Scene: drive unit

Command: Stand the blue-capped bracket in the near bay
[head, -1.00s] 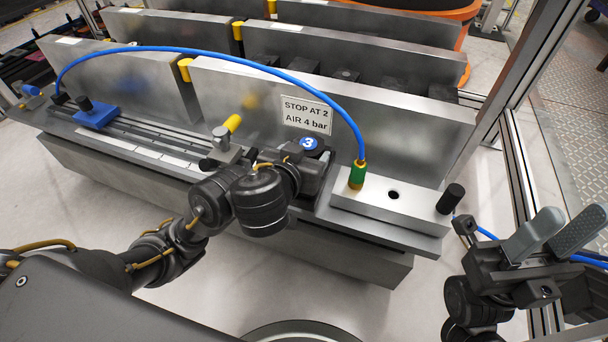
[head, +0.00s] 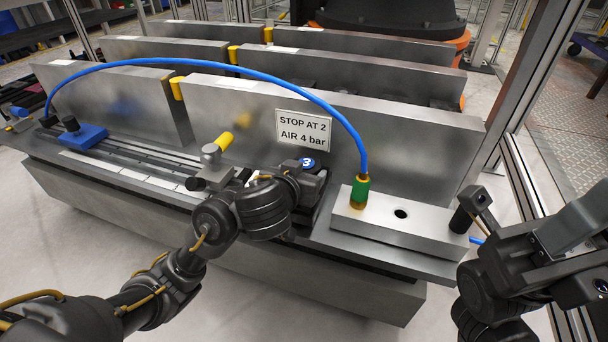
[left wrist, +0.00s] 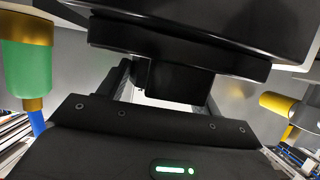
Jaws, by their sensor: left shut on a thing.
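No bracket with a clear blue cap can be made out. The nearest match is a dark block with a blue disc marked 3 (head: 308,163), at the right end of the rail. My left gripper (head: 296,178) is at this block, its fingertips mostly hidden by my wrist. In the left wrist view, the left gripper (left wrist: 170,98) is shut on a dark block (left wrist: 178,80) between its fingers. My right gripper (head: 578,232) is at the right edge, away from the unit and partly cut off. No bay is labelled near; upright metal plates (head: 400,140) form gaps behind the rail.
A blue hose (head: 220,64) arches over the rail to a green fitting (head: 361,188) in a metal block (head: 378,213). A yellow-knobbed stop (head: 217,150) and a blue clamp (head: 82,136) sit on the rail. A frame post (head: 520,110) stands at right.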

